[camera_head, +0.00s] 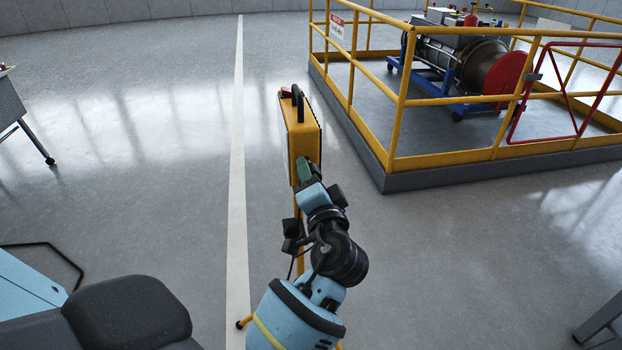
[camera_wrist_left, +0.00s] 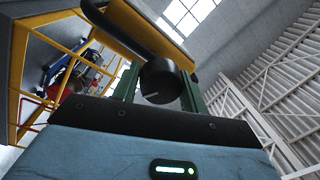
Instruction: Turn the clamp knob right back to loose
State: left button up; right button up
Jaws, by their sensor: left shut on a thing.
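The clamp knob (camera_wrist_left: 160,92) is black and round, with a short pale line on its face. It sits at the lower edge of a yellow body in the left wrist view. That body appears to be the yellow case (camera_head: 309,135) with a black handle on a yellow stand in the head view. My left gripper (camera_head: 304,172) reaches the near end of the case. Its green fingers (camera_wrist_left: 159,82) stand on either side of the knob and are shut on it. In the head view the knob is hidden. My right gripper is not in view.
A yellow railing (camera_head: 402,100) on a grey raised platform stands to the right, enclosing an engine (camera_head: 480,65) on a blue frame. A white floor line (camera_head: 238,180) runs left of the stand. Table parts show at the left edge (camera_head: 10,100) and lower right (camera_head: 600,320). Floor between is clear.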

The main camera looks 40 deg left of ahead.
pick_arm(q)
jog(key=shift+r, duration=0.1)
jog(key=o, duration=0.9)
jog(key=shift+o, duration=0.2)
jog(key=b+v, duration=0.1)
jog(key=v, duration=0.6)
jog(key=shift+s+d, duration=0.25)
jog(key=shift+d, duration=0.1)
